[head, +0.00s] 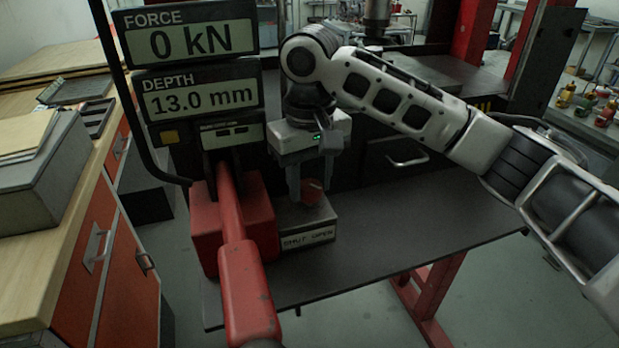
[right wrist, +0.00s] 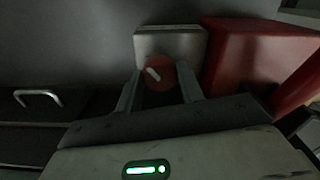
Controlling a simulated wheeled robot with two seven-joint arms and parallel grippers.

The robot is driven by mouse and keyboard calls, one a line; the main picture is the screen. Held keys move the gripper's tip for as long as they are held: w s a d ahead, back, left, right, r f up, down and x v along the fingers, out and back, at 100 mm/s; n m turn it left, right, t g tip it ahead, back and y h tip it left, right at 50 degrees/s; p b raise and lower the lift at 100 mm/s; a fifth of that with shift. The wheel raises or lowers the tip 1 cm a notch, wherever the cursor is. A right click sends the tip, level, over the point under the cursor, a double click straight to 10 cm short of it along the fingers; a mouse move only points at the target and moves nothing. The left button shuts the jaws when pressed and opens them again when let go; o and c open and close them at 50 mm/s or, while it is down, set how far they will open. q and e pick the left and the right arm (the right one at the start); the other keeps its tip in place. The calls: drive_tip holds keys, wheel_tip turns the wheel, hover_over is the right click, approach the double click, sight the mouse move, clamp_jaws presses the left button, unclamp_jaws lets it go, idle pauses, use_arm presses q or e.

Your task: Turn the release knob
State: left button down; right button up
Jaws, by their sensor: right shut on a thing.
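The release knob (head: 312,191) is a small red knob on a grey box (head: 306,217) labelled "SHUT OPEN". In the right wrist view the knob (right wrist: 159,74) is a red disc with a white pointer mark slanting up to the left. My right gripper (head: 309,192) reaches down from above with one finger on each side of the knob. It is shut on the knob, and its fingers (right wrist: 160,88) flank it in the right wrist view. My left gripper is in neither view.
A red pump block (head: 205,235) with a long red lever (head: 240,270) stands just left of the knob box. Displays above read 0 kN (head: 190,42) and 13.0 mm (head: 200,99). The dark bench top (head: 400,215) is clear to the right. A wooden workbench (head: 75,210) stands at left.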

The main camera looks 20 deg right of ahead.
sight(310, 185)
drive_tip(key=n, duration=0.5)
drive_tip(key=shift+r+n, duration=0.1)
drive_tip(key=shift+n, duration=2.5)
drive_tip(key=o, duration=1)
drive_tip(key=shift+r, duration=0.1)
wheel_tip(310, 185, up, 16)
drive_tip(key=shift+f, duration=0.1)
